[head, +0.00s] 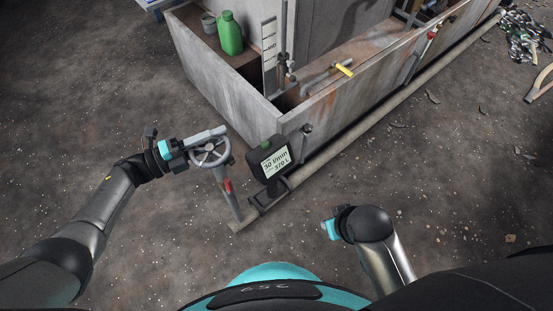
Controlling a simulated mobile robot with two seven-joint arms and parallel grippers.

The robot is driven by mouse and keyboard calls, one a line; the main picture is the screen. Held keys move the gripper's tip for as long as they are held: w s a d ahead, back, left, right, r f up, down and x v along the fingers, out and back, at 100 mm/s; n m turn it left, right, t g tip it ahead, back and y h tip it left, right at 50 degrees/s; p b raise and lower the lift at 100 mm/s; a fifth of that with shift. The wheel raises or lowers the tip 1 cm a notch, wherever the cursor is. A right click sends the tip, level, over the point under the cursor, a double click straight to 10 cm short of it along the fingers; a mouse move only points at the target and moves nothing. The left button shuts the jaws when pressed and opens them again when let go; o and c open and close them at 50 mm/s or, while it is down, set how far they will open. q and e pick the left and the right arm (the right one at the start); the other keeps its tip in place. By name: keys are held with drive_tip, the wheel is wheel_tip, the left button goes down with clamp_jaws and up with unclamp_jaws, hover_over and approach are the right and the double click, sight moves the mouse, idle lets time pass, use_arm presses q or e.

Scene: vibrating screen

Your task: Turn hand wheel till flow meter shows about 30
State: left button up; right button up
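The grey hand wheel (212,160) sits on top of an upright stand with a red part below it. My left gripper (207,138) is at the wheel's far left side, its grey fingers lying over or beside the rim. I cannot tell whether they touch or grip it. The flow meter (275,161) is a dark box with a lit display just right of the wheel. It appears to read 30 l/min, with about 370 L below. My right gripper (328,229) is low in the middle, away from the wheel; its fingers are mostly hidden.

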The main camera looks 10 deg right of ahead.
use_arm(q)
drive_tip(key=shift+b+v, duration=0.35)
drive_tip(key=shift+v, duration=2.7)
